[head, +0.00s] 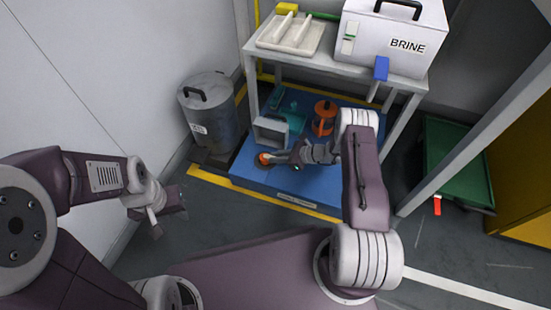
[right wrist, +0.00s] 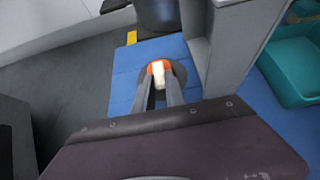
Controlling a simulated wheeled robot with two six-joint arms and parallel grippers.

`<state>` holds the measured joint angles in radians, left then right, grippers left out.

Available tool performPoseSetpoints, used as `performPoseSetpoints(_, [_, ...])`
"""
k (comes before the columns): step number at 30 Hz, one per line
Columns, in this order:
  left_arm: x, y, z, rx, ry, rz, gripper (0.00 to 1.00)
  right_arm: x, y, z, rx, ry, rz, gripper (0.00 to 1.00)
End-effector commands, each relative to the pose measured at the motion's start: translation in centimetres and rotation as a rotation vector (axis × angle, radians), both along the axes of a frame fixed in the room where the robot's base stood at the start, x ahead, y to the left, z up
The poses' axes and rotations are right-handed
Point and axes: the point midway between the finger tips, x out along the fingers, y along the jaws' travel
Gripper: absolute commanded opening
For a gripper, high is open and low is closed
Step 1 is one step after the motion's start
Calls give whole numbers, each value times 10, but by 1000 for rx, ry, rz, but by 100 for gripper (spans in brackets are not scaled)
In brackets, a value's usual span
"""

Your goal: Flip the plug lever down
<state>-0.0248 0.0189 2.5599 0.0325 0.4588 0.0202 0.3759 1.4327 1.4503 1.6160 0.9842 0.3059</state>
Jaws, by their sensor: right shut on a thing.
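A small orange piece with a white part (right wrist: 158,72) sits low by the blue platform in the right wrist view; its orange part shows in the head view (head: 264,158). It looks like the plug lever, but its exact tilt is hard to tell. My right gripper (head: 273,158) reaches down to it, and its two dark fingers (right wrist: 159,92) close on the white part. My left gripper (head: 170,208) hangs over the floor at the left, away from everything; its jaw opening is unclear.
A grey open-fronted box (head: 271,132) stands right beside the orange piece on the blue platform (head: 290,188). An orange-and-black object (head: 324,116) is behind. A grey bin (head: 210,115) stands left. A table (head: 335,68) with a BRINE box (head: 395,40) rises above.

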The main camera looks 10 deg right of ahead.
Motion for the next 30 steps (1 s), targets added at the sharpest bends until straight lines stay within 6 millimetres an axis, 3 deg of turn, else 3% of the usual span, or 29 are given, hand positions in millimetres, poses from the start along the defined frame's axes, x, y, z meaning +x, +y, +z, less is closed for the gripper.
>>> performPoseSetpoints(2, [0, 0, -11, 0, 0, 0, 32, -1, -1, -9, 41, -25, -2, 0])
performPoseSetpoints(12, [0, 0, -10, 0, 0, 0, 32, -1, -1, -5, 63, -43, 0, 0])
performPoseSetpoints(13, [0, 0, -10, 0, 0, 0, 32, -1, -1, -5, 63, -43, 0, 24])
performPoseSetpoints(15, [0, 0, -10, 0, 0, 0, 32, -1, -1, -5, 63, -43, 0, 38])
performPoseSetpoints(24, [0, 0, -8, 0, 0, 0, 32, -1, -2, -3, 62, -42, -1, 38])
performPoseSetpoints(30, [0, 0, 26, 0, 0, 0, 32, -17, -28, 22, 64, -42, -5, 38])
